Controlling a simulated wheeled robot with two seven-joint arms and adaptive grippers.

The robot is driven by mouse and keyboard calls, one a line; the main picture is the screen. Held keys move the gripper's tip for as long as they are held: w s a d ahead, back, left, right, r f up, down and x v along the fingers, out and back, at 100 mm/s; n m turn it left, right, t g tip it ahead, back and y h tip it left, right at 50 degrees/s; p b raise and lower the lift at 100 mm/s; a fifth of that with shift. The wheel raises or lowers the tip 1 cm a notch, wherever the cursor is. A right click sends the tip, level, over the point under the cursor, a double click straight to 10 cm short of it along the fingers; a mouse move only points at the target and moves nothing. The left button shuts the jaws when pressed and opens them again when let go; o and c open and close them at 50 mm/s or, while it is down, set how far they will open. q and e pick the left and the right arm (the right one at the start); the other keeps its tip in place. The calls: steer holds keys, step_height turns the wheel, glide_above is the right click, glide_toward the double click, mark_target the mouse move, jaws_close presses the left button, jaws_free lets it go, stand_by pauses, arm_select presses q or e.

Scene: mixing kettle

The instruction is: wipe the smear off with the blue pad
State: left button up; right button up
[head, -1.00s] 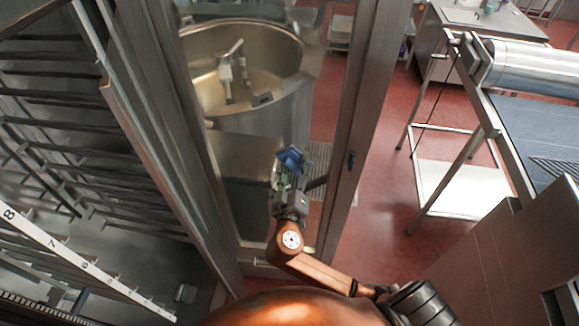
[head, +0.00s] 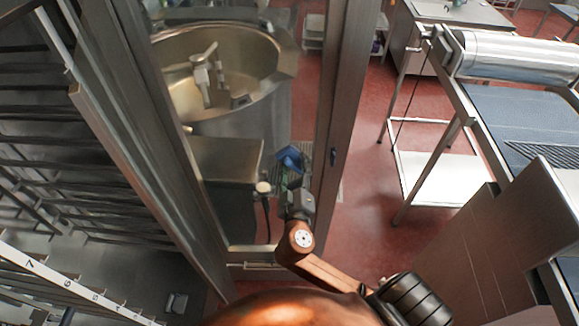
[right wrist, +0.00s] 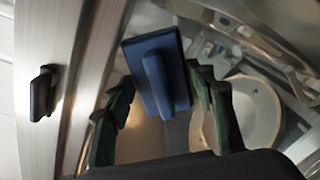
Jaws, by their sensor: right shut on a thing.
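The blue pad (head: 290,157) is held in my right gripper (head: 291,172), in front of the tall framed opening in the middle of the head view. In the right wrist view the pad (right wrist: 134,53) shows as a flat dark blue plate with a raised grip bar, and the dark green fingers of my right gripper (right wrist: 162,88) stand on both sides of the bar. Whether the pad touches a pane I cannot tell. I cannot make out the smear in either view. My left gripper is not in view.
A metal mixing kettle (head: 225,107) stands beyond the frame. A metal post (head: 343,110) with a small dark handle (head: 333,157) rises right of my gripper. A rack (head: 90,175) is at left, a belt machine (head: 520,120) at right.

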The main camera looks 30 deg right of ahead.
mark_target(265, 157)
steer(key=shift+s+d, duration=0.2)
steer(key=shift+d, duration=0.4)
steer(key=shift+w+a, duration=0.4)
steer(key=shift+w+a+r, duration=0.1)
steer(key=shift+w+a, duration=0.3)
steer(key=shift+a, duration=0.35)
steer(key=shift+w+a+b, duration=0.2)
steer(key=shift+w+a, duration=0.5)
steer(key=shift+a, duration=0.4)
steer(key=shift+w+a+b, duration=0.25)
steer(key=shift+w+a, duration=0.4)
steer(key=shift+a, duration=0.5)
steer(key=shift+w+a+b, duration=0.2)
steer(key=shift+w+a, duration=0.5)
steer(key=shift+a, duration=0.4)
steer(key=v, duration=0.6)
steer(key=shift+b, duration=0.4)
